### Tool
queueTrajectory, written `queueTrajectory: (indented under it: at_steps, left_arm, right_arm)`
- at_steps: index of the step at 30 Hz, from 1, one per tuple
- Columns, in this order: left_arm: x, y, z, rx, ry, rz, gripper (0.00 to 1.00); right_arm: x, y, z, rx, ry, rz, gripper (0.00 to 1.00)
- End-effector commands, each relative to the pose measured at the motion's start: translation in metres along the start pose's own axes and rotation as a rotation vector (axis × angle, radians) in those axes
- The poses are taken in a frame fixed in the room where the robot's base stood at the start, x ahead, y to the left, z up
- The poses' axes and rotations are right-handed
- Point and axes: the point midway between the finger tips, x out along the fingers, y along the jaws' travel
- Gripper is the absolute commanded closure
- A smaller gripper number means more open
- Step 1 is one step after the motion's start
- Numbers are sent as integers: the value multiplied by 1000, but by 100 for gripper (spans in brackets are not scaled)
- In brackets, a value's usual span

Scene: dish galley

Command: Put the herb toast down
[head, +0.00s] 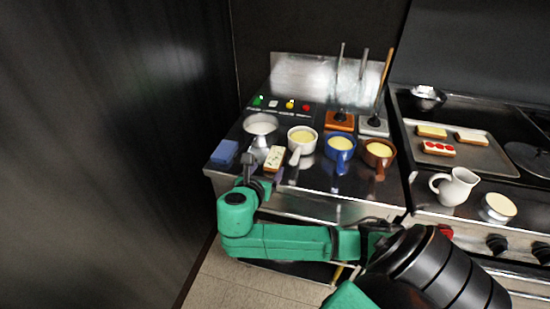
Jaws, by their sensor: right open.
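The herb toast (274,156), a pale slab with dark green specks, is near the front edge of the steel counter (330,205), left of the white pot. My right gripper (263,174) is open at the near end of the toast. The toast appears to lie on the counter. Its near end is partly hidden by the gripper, and I cannot tell whether a finger touches it. My left gripper is not in view.
A blue sponge-like block (224,152) and a metal bowl (261,125) stand close by. White (301,139), blue (340,148) and brown (379,153) pots stand to the right. A tray (480,158) holds other toasts. A white jug (455,187) stands before it.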

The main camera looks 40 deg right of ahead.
Motion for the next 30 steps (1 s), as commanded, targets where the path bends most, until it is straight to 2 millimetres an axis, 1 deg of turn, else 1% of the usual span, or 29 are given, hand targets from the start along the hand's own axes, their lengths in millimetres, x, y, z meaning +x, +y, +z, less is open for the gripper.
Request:
queueTrajectory:
  at_steps: [1, 3, 8, 12, 15, 17, 22, 23, 24, 26, 27, 28, 30]
  left_arm:
    - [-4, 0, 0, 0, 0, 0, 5]
    - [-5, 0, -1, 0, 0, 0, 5]
    - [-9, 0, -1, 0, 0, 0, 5]
    - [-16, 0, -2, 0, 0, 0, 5]
    - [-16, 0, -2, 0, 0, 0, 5]
    - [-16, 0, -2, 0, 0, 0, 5]
    - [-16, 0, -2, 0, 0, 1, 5]
    - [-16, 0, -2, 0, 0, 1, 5]
    - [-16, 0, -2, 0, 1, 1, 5]
    - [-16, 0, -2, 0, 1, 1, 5]
    - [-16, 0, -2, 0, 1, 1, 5]
    - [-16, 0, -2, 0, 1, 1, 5]
    - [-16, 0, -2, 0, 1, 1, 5]
  right_arm:
    - [12, -1, 2, -4, -2, -5, 19]
    - [27, 0, 1, -1, 0, -3, 19]
    - [48, 0, 0, 0, 1, -1, 19]
    - [75, 2, -1, 1, 2, -2, 19]
    - [90, 3, -3, 1, 3, 1, 19]
    - [93, 3, -4, 1, 4, 1, 19]
    - [93, 3, -4, 2, 5, 2, 19]
    - [93, 3, -4, 2, 5, 2, 30]
    - [93, 3, -4, 2, 5, 2, 46]
    - [93, 3, -4, 2, 5, 2, 68]
    - [93, 3, -4, 2, 5, 2, 84]
    - [93, 3, -4, 2, 5, 2, 89]
    - [93, 3, -4, 2, 5, 2, 89]
